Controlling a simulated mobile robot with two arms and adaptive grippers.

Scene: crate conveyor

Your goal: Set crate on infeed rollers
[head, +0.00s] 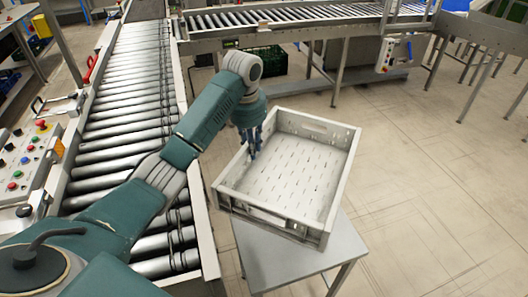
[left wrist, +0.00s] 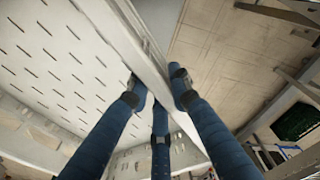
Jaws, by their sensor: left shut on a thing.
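The crate (head: 340,180) is light grey, empty and open-topped, with a slotted floor. It is over a small grey table (head: 290,262) right of the rollers, turned at an angle and overhanging the table's edges. I cannot tell whether it rests fully on the table. My left gripper (head: 253,142) is shut on the crate's left wall. In the left wrist view the blue fingers (left wrist: 160,88) straddle the crate's wall (left wrist: 138,45), on both its inner and outer sides. The infeed rollers (head: 125,100) run along the left, partly hidden by my left arm. My right gripper is not in view.
A control panel (head: 28,155) with coloured buttons stands left of the rollers. Another roller conveyor (head: 290,17) crosses the back, with a dark green crate (head: 262,62) beneath it. The rollers have a raised side rail (head: 192,170). The floor at right is clear.

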